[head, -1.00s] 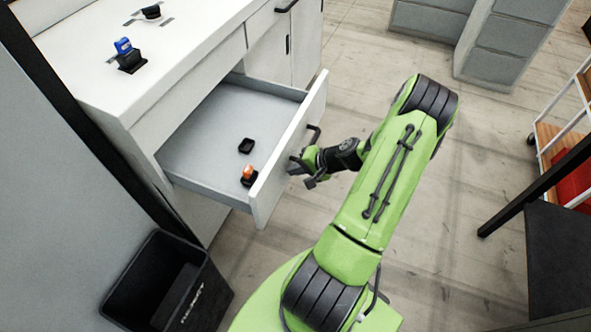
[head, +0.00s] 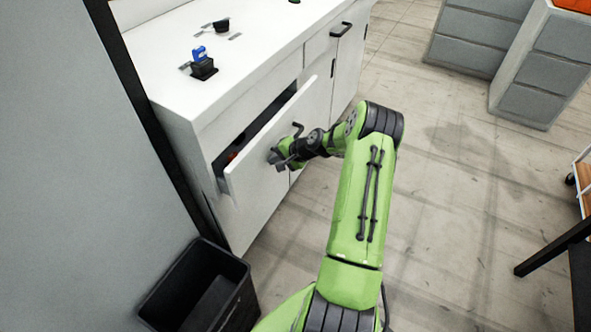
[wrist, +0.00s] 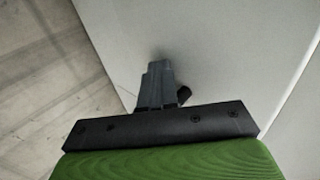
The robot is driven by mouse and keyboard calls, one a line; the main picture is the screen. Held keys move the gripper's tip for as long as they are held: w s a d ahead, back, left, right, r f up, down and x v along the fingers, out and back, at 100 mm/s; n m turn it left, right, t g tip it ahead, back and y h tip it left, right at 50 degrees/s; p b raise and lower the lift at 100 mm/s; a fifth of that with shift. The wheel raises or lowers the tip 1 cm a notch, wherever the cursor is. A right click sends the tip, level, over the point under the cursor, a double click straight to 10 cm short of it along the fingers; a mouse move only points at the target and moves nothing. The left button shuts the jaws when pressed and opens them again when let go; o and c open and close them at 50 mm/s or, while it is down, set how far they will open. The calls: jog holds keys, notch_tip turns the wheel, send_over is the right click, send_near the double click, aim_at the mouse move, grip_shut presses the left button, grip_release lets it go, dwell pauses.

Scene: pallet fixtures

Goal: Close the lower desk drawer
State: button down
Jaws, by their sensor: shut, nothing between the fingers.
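The desk drawer (head: 268,146) has a white front with a dark handle (head: 298,131) and stands slightly open. A narrow dark gap shows above its front, with a bit of an orange-red item (head: 232,156) inside. My gripper (head: 275,156) is shut and empty, at the drawer front beside the handle. In the wrist view the shut fingers (wrist: 158,80) point at the white front (wrist: 215,60) and appear against it; exact contact cannot be told. A dark end of the handle (wrist: 184,95) shows next to the fingers.
The white desk top (head: 180,50) carries a blue-and-black item (head: 203,66) and a black knob-like item (head: 221,26). A black bin (head: 205,290) stands below at the left. Grey cabinets (head: 545,75) stand at the back right.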

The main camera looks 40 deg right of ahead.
jog(key=w, duration=0.2)
jog(key=w+a, duration=0.2)
jog(key=w, duration=0.1)
jog(key=shift+w+b, duration=0.35)
jog(key=shift+w+a+r, duration=0.1)
jog(key=shift+w+a, duration=0.05)
jog(key=shift+w, duration=0.05)
jog(key=shift+r, duration=0.1)
